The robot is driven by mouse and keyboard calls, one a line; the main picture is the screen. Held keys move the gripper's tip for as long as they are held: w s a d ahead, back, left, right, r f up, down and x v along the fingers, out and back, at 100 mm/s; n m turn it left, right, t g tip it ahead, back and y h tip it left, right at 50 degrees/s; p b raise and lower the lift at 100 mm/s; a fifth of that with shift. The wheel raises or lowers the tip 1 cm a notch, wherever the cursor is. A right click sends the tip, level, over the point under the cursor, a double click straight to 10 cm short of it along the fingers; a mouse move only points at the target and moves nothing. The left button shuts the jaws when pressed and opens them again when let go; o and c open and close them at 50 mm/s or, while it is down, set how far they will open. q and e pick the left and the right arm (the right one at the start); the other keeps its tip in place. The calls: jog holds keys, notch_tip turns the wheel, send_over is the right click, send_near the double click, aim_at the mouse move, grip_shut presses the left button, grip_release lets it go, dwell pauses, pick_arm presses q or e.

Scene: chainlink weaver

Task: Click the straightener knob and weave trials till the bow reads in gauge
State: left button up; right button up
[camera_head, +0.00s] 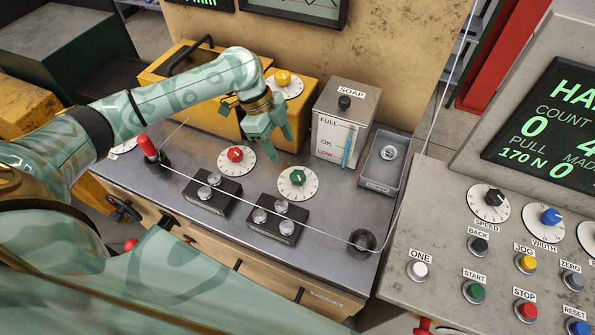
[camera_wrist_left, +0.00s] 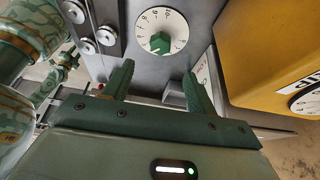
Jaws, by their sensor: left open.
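A green knob (camera_head: 297,178) on a white numbered dial stands on the grey bench plate, behind a roller block (camera_head: 278,218). A red knob (camera_head: 235,154) on a similar dial stands to its left, behind another roller block (camera_head: 208,194). My left gripper (camera_head: 270,142) is open and empty, pointing down above the bench, behind and left of the green knob. In the left wrist view the green knob (camera_wrist_left: 160,42) shows beyond the gap between the open fingers (camera_wrist_left: 158,82), apart from them. The bow reading cannot be made out. My right gripper is not in view.
A wire runs past the rollers to a dark round guide (camera_head: 362,241), then upward. A soap box (camera_head: 344,125) and a grey tray (camera_head: 383,160) stand to the right. A yellow box with a yellow knob (camera_head: 283,78) is behind. A button panel (camera_head: 440,245) fills the right.

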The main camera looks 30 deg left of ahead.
aim_at(298, 175)
pick_arm(q)
jog(key=b+x, duration=0.2)
jog(key=x, duration=0.8)
jog(key=shift+d+f, duration=0.2)
jog(key=shift+f, duration=0.15)
